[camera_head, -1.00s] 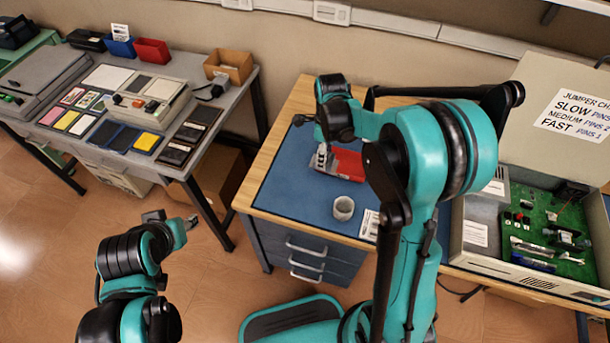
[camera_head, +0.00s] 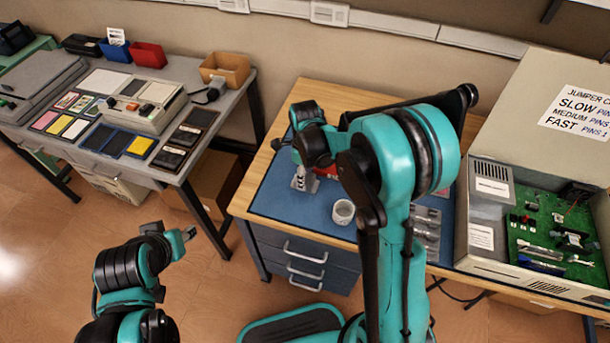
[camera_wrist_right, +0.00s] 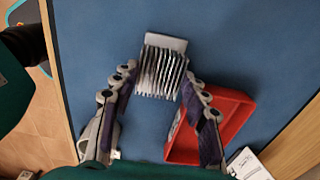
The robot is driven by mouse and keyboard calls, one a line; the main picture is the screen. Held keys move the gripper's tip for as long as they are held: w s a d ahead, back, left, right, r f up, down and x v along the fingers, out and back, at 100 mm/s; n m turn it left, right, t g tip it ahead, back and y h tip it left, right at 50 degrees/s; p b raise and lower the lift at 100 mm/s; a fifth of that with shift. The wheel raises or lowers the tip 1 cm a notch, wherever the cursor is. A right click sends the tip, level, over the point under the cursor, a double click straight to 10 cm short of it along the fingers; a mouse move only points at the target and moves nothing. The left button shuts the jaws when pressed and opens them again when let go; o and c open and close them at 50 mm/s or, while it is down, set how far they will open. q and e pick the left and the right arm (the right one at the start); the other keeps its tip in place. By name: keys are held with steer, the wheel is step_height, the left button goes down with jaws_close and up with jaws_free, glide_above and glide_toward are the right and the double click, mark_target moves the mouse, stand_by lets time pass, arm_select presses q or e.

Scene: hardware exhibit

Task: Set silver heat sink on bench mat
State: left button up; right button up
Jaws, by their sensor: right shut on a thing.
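The silver heat sink (camera_wrist_right: 161,70), a finned block with a flat plate at one end, is between the fingertips of my right gripper (camera_wrist_right: 158,76), which is shut on it. In the head view the heat sink (camera_head: 303,181) shows below my right gripper (camera_head: 298,166), over the left part of the blue bench mat (camera_head: 285,203). It is at or close to the mat; I cannot tell whether it touches. My left gripper (camera_head: 188,234) hangs over the floor, away from the mat; its jaws are too small to read.
A red tray (camera_wrist_right: 236,117) lies right of the heat sink, close to my right finger. A grey cup (camera_head: 343,211) stands on the mat. An open case with a green board (camera_head: 560,235) is at right. A cluttered grey table (camera_head: 60,142) is at left.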

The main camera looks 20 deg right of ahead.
steer(key=o, duration=0.6)
steer(key=shift+f, duration=0.15)
steer(key=shift+r, duration=0.3)
step_height(320, 180, up, 11)
steer(key=p, duration=0.4)
steer(key=shift+s+d+r+n+t, duration=0.25)
steer(key=shift+s+r+n+t, duration=1)
steer(key=shift+s+n, duration=2.3)
steer(key=shift+s+d+r+n+t, duration=0.3)
steer(key=shift+s+r+n+t, duration=1.4)
steer(key=shift+n, duration=3)
steer(key=shift+s+d+r+n+t, duration=0.25)
steer(key=shift+s+r+n+t, duration=0.45)
steer(key=shift+s+n, duration=3.1)
steer(key=shift+w+n, duration=0.35)
steer(key=shift+w, duration=0.05)
